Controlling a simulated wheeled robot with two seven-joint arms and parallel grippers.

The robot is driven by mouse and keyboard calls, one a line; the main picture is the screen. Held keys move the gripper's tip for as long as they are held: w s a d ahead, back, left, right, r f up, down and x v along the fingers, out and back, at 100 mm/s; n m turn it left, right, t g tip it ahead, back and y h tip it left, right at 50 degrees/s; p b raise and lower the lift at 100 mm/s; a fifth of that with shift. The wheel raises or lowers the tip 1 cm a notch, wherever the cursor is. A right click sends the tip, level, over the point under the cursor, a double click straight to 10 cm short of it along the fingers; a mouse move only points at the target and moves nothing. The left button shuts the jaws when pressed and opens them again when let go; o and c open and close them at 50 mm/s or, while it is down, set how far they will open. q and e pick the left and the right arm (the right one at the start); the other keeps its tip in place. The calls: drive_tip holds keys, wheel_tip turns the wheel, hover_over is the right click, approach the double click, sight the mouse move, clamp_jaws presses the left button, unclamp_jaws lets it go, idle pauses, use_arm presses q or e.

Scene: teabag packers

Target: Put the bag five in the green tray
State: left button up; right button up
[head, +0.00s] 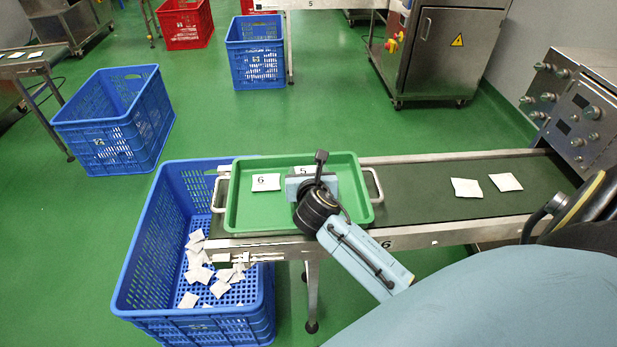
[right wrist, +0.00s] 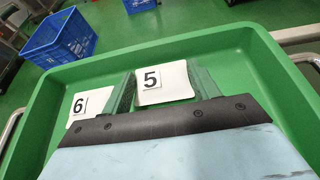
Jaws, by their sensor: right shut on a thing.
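The green tray (head: 240,211) lies on the end of the conveyor, with metal handles at both sides. Bag five (head: 303,170), white with a black 5, is inside the tray area, mostly hidden by my right gripper (head: 311,184) in the head view. In the right wrist view, bag five (right wrist: 164,82) sits between the two green-grey fingers of the right gripper (right wrist: 163,90), which is shut on it, low over the tray floor (right wrist: 215,60). Whether the bag touches the floor is unclear. My left gripper is not in view.
Bag six (head: 266,182) lies in the tray, left of bag five. Two unnumbered white bags (head: 466,188) lie on the dark belt (head: 420,200) to the right. A blue crate (head: 150,240) with several bags stands below the conveyor's left end.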

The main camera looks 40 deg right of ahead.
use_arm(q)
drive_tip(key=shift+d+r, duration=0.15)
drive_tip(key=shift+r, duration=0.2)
use_arm(e)
drive_tip(key=shift+f, duration=0.25)
drive_tip(key=shift+f, duration=0.2)
drive_tip(key=o, duration=0.9)
drive_tip(key=shift+r, duration=0.1)
